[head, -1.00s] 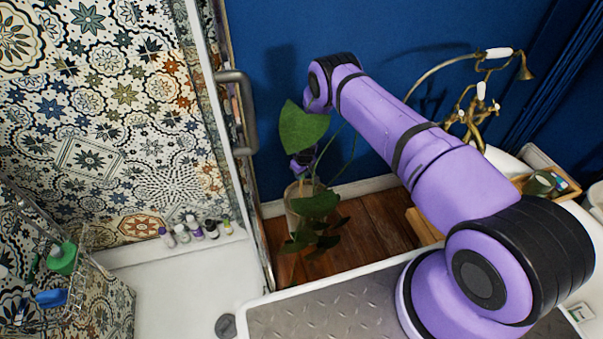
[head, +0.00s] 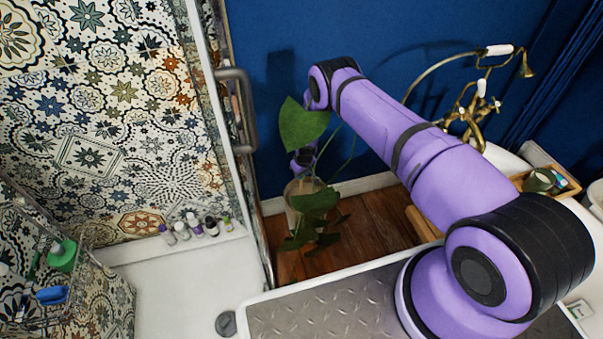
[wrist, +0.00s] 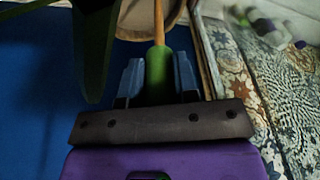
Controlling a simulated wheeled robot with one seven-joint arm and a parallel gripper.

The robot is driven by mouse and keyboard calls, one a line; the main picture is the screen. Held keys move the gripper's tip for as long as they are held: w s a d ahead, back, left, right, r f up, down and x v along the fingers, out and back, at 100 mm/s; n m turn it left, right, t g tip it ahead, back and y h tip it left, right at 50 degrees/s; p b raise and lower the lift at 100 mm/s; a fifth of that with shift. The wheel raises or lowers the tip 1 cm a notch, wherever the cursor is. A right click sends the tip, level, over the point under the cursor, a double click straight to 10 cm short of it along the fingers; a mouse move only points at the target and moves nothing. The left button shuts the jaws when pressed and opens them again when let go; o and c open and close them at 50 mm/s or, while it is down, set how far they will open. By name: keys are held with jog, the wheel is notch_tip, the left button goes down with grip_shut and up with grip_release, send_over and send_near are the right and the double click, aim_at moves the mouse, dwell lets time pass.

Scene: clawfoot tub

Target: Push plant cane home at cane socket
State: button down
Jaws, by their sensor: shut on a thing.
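The plant cane (wrist: 159,24) is a thin tan stick with a green sleeve in the wrist view. My gripper (wrist: 158,78) is shut on the green sleeve, one blue finger on each side. The cane runs away from the fingers toward the round, brownish plant pot (wrist: 132,30). In the head view the pot (head: 291,207) stands on the floor by the blue wall, partly behind leaves. The plant (head: 303,124) has a large leaf in front of my wrist there, hiding my fingers. I cannot make out the cane socket or how deep the cane tip sits.
A shower screen with a grey handle (head: 238,110) stands just left of the plant. Small bottles (head: 196,227) line the white ledge beyond it. Brass tub taps (head: 474,108) and a wooden tray (head: 562,184) are at the right. A dark leaf (wrist: 94,45) hangs close to my gripper.

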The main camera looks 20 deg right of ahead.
jog(key=shift+f, duration=0.1)
jog(key=c, duration=0.8)
grip_release()
notch_tip(320, 180, up, 8)
jog(key=s, duration=0.1)
jog(key=shift+d, duration=0.25)
dwell(1.4)
dwell(0.4)
notch_tip(320, 180, up, 11)
jog(key=s, duration=0.1)
jog(key=shift+s+d, duration=0.3)
